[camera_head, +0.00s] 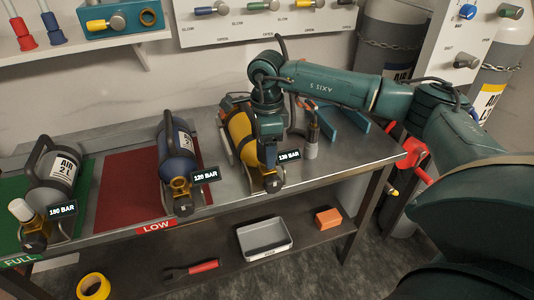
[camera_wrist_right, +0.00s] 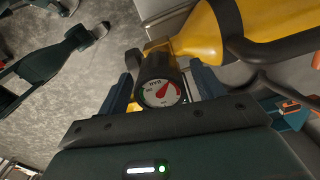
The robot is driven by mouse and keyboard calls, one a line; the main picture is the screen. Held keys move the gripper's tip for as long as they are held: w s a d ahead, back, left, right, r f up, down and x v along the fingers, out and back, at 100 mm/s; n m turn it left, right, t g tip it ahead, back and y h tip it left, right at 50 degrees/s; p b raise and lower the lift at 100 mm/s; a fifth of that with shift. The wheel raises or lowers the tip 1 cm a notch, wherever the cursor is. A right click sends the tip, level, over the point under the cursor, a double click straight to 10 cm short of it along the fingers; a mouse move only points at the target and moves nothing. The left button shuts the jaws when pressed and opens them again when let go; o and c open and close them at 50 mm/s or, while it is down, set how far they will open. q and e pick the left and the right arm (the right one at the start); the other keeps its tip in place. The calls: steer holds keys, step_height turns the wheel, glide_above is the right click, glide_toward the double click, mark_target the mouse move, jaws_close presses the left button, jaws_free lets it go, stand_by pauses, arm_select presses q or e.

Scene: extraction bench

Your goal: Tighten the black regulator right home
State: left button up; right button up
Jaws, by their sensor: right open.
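The black regulator (camera_wrist_right: 158,80), with a white-faced gauge and red needle, sits at the brass valve of the yellow cylinder (camera_wrist_right: 270,25) in the right wrist view. The yellow cylinder (camera_head: 239,135) lies on the bench in the head view, beside a "130 BAR" tag (camera_head: 289,156). My right gripper (camera_wrist_right: 165,88) is open, with one finger on each side of the regulator; I cannot tell whether they touch it. My left gripper is not recognisable in either view.
A blue cylinder (camera_head: 177,143) on the red mat (camera_head: 118,190) and a grey cylinder (camera_head: 53,172) on the green mat lie to the left. A small upright item (camera_head: 311,148) and blue supports (camera_head: 345,119) stand close right of my gripper. A tray (camera_head: 264,256) is below.

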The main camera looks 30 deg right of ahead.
steer(key=n, duration=0.4)
steer(key=shift+n+b, duration=0.4)
steer(key=n, duration=0.5)
steer(key=shift+b, duration=0.4)
